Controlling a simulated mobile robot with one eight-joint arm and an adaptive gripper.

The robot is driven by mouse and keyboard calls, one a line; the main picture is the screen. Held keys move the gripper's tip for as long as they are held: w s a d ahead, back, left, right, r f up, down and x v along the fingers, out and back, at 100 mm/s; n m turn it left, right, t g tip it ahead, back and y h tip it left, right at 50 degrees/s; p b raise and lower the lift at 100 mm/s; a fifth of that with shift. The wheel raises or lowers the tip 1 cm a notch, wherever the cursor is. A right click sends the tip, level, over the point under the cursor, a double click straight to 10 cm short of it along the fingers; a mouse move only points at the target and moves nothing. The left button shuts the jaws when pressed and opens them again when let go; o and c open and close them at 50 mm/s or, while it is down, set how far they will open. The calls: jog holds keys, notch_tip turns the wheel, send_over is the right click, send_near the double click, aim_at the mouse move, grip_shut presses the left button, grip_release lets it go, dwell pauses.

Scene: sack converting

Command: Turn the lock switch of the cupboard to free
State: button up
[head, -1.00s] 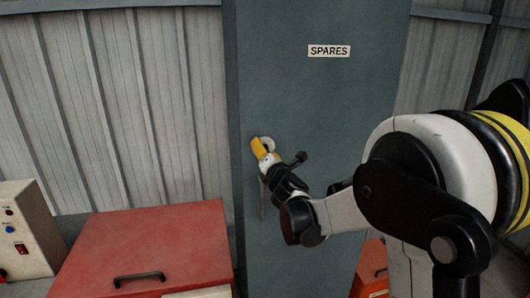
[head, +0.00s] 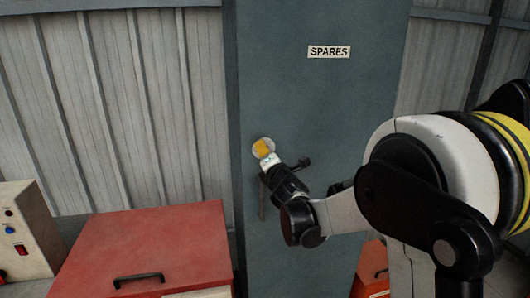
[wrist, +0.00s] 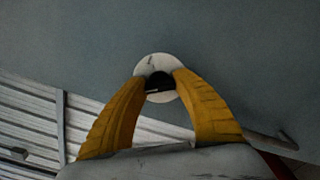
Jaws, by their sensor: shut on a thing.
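The cupboard (head: 320,110) is a tall grey-green cabinet with a SPARES label. Its lock switch has a pale round plate (head: 270,143) near the left edge of the door. In the wrist view the plate (wrist: 157,60) shows a small dark mark, and a black knob (wrist: 158,82) sits at its lower middle. My gripper (head: 262,148) is at the switch. In the wrist view its two yellow fingers (wrist: 161,80) are shut on the knob, one on each side. The fingers hide part of the plate, and I cannot read its marks.
A slim door handle (head: 262,203) hangs just below the switch, close to my wrist; it also shows in the wrist view (wrist: 268,138). A red chest (head: 150,245) stands at lower left, beside a control box (head: 22,232). Another red box (head: 371,268) is at lower right.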

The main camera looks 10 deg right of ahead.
jog(key=m, duration=0.4)
jog(key=shift+m, duration=0.3)
jog(key=m, duration=0.3)
jog(key=shift+m, duration=0.4)
jog(key=m, duration=0.3)
jog(key=shift+m, duration=2)
jog(key=o, duration=1.2)
jog(key=shift+s, duration=0.15)
